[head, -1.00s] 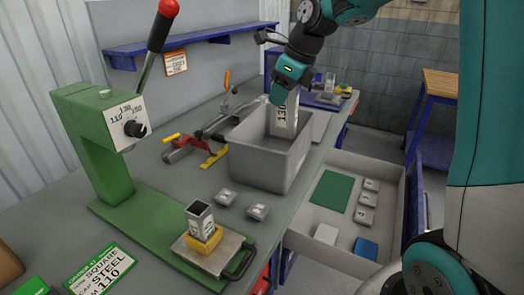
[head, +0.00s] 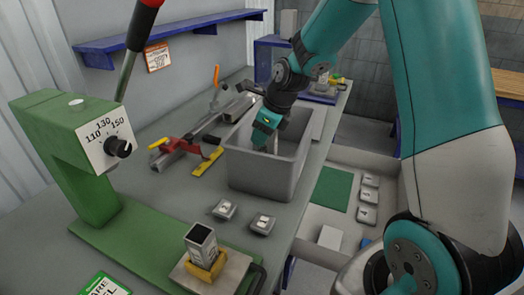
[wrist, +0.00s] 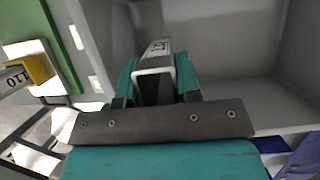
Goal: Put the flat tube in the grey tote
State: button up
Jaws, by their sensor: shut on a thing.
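The grey tote (head: 258,176) stands on the bench in the head view, open at the top. My gripper (head: 268,134) is lowered into its mouth and shut on the flat tube (head: 274,145), which is mostly hidden there by the gripper and tote wall. In the wrist view the tube (wrist: 156,72) sits between the two teal fingers of my gripper (wrist: 157,82), its open rectangular end facing the camera. The tote's pale inner walls (wrist: 238,102) surround it on the right. Whether the tube's lower end touches the tote floor is hidden.
A green press (head: 95,165) with a dial stands at left. A square tube (head: 201,243) stands upright in a yellow holder at its base. Two small grey blocks (head: 223,209) lie before the tote. A red tool (head: 180,147) lies left of it, and an open drawer is at right.

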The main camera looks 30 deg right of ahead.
jog(key=shift+f, duration=2.85)
jog(key=shift+f, duration=0.15)
jog(key=o, duration=1)
